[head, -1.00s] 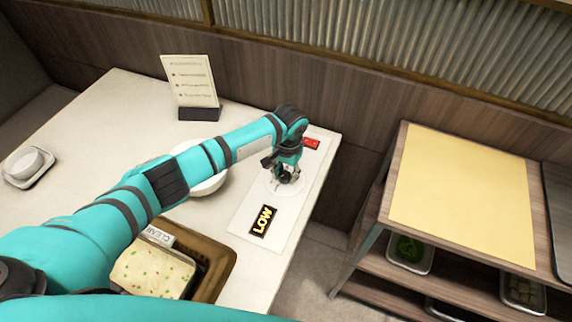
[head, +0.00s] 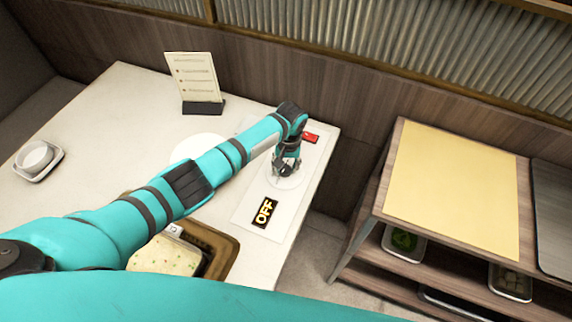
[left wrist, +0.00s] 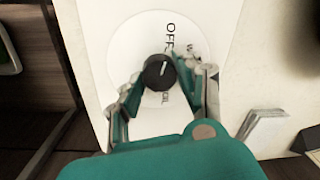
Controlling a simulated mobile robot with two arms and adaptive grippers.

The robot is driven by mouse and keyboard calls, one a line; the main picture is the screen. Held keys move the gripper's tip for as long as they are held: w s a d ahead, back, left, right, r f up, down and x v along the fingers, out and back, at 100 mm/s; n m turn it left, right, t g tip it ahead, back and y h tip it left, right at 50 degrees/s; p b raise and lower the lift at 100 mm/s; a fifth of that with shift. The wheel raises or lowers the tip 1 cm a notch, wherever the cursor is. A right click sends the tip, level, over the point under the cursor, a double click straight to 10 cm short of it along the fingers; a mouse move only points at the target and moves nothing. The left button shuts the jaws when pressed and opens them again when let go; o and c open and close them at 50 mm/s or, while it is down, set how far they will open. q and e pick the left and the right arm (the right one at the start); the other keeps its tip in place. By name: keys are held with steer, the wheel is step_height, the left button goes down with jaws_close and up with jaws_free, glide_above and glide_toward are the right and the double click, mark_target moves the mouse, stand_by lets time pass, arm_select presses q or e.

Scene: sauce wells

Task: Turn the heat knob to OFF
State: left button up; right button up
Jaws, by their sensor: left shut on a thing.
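The heat knob (left wrist: 159,72) is a small black dial with a white pointer line on a round white plate, seen in the left wrist view. Its pointer is toward the printed OFF mark, just above it. My left gripper (left wrist: 158,80) is shut on the knob, one finger at each side; in the head view the gripper (head: 286,166) covers the knob. My right gripper is not in view.
A red tag (head: 310,137) lies behind the gripper on the panel. A menu stand (head: 194,82), a partly hidden white plate (head: 188,148) and a brown tray (head: 222,262) with food are on the table. A shelf cart (head: 455,180) stands right, across a gap.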

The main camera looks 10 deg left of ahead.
mark_target(288, 168)
arm_select(q)
steer(key=o, duration=1.1)
steer(key=shift+o, duration=0.2)
step_height(288, 168, up, 12)
steer(key=shift+d, duration=0.3)
steer(key=shift+f, duration=0.1)
